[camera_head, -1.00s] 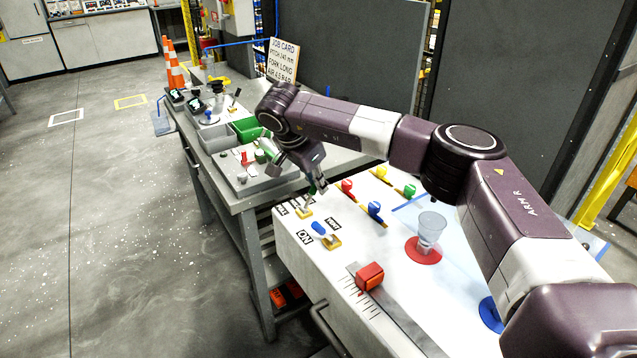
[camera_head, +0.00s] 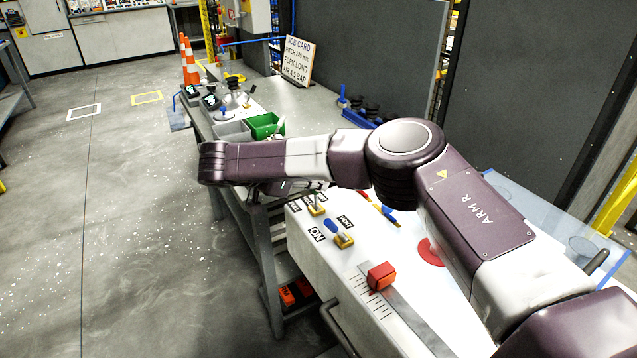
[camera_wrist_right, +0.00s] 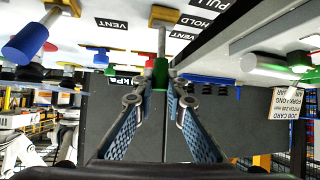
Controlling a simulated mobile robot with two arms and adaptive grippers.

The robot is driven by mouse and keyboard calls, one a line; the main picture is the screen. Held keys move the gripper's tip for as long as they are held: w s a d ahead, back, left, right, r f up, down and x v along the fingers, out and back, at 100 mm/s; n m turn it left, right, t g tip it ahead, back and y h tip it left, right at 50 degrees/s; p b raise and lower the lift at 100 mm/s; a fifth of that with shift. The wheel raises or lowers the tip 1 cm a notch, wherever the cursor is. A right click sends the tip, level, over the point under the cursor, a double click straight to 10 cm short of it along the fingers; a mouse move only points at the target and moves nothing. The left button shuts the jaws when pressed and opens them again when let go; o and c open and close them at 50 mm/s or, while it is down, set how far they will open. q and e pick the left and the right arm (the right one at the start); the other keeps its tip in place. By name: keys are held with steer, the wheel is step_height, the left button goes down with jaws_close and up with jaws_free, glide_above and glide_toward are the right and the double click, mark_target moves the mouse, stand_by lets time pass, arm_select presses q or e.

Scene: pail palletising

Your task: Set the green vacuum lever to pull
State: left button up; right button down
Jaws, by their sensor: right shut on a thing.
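The green vacuum lever has a thin metal shaft on a yellow base (camera_head: 317,211); its green knob (camera_wrist_right: 160,72) shows in the right wrist view. My right gripper (camera_wrist_right: 160,84) is shut on this knob, one finger on each side. In the head view my right arm covers most of the gripper, and only part of the lever shows past the arm. HOLD (camera_wrist_right: 207,21), PULL (camera_wrist_right: 222,3) and VENT (camera_wrist_right: 182,35) labels lie beside the lever base. I cannot tell exactly which label the lever points to. My left gripper is not in view.
A blue lever (camera_head: 331,226) on a yellow base stands close by, with an ON label (camera_head: 317,235). A red block (camera_head: 381,276) sits on the scale nearer me. A green bin (camera_head: 264,125) and the job card (camera_head: 299,60) are on the bench behind.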

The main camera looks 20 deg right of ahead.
steer(key=shift+a, duration=0.1)
stand_by(0.3)
steer(key=c, duration=1.9)
jaws_free()
steer(key=shift+c, duration=0.2)
steer(key=v, duration=1.2)
steer(key=shift+a, duration=0.1)
